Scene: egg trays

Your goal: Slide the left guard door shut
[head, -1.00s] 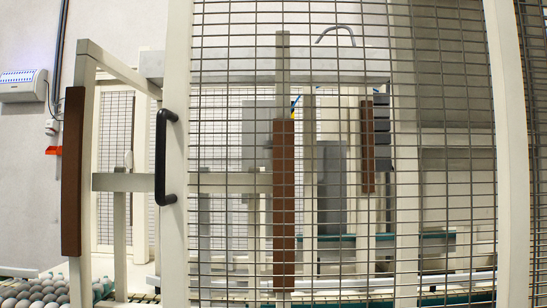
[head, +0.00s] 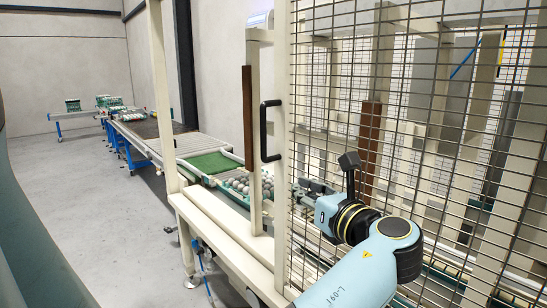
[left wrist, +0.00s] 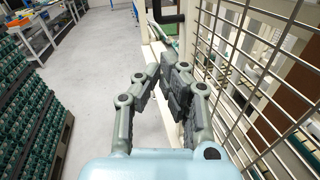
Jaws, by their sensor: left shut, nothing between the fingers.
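The guard door is a wire-mesh panel (head: 400,120) in a cream frame. A black D-shaped handle (head: 268,131) is on its left upright. An open gap lies left of this upright, with eggs showing through it. My left gripper (head: 303,189) is in front of the mesh, right of and lower than the handle, and not touching it. In the left wrist view my gripper (left wrist: 164,70) has its fingers together and empty, alongside the mesh. A dark handle (left wrist: 168,14) shows beyond the fingertips. My right gripper is in neither current view.
Grey-white eggs (head: 250,184) lie on a conveyor past the gap, near a green belt (head: 214,164). A cream post (head: 162,90) stands at the left. Stacked green trays (left wrist: 30,115) stand at left in the left wrist view. The grey floor (head: 90,200) between is clear.

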